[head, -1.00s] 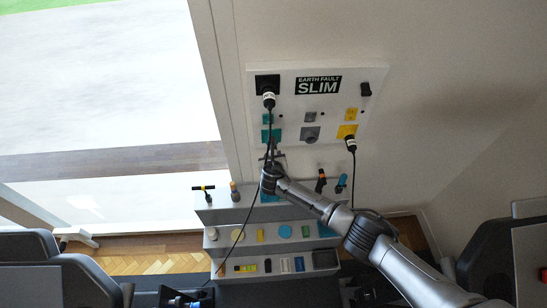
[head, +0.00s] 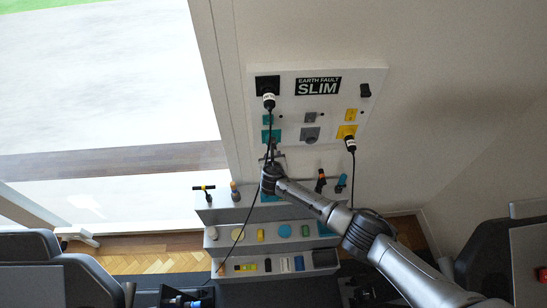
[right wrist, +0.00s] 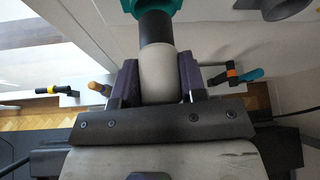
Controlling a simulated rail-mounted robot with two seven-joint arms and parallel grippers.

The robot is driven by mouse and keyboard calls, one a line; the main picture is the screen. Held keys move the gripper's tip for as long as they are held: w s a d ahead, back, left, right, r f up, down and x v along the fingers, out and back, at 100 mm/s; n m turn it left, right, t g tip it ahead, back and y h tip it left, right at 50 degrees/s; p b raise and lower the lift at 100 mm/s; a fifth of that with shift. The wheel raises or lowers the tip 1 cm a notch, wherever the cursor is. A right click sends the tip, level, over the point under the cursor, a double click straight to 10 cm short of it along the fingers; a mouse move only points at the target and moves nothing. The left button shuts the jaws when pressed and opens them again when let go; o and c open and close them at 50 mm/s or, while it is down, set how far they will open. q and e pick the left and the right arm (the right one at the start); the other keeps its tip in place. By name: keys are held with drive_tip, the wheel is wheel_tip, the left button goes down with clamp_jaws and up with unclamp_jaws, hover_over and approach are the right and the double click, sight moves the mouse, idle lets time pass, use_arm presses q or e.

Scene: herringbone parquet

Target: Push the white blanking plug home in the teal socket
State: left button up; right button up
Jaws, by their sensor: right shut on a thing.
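My right gripper (right wrist: 152,85) is shut on the white blanking plug (right wrist: 158,72), with one dark finger on each side of it. A dark barrel (right wrist: 155,27) runs from the plug's white body up to the teal socket (right wrist: 150,6), only part of which shows at the top of the right wrist view. How deep the barrel sits is unclear. In the head view, the teal socket (head: 271,135) is at the lower left of the white panel, and my right gripper (head: 272,157) is just below it. The plug is too small to make out there. My left gripper is not in view.
A dark cable hangs close beside my gripper. Below, grey stepped shelves (head: 245,216) hold tools and small parts. A window is at left.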

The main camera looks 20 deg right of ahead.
drive_tip(key=shift+w+d+b, duration=0.1)
drive_tip(key=shift+w+b, duration=0.25)
drive_tip(key=shift+w+d+b, duration=0.3)
drive_tip(key=shift+w+b, duration=0.4)
drive_tip(key=shift+w, duration=0.1)
drive_tip(key=shift+w+d+b, duration=0.3)
drive_tip(key=shift+w+b, duration=0.4)
drive_tip(key=shift+w, duration=0.05)
drive_tip(key=o, duration=1)
drive_tip(key=shift+s+a+r+p, duration=0.25)
drive_tip(key=shift+s+r+p, duration=0.1)
drive_tip(key=shift+s, duration=0.15)
drive_tip(key=v, duration=1.2)
drive_tip(key=shift+s+p, duration=0.15)
drive_tip(key=shift+p, duration=0.3)
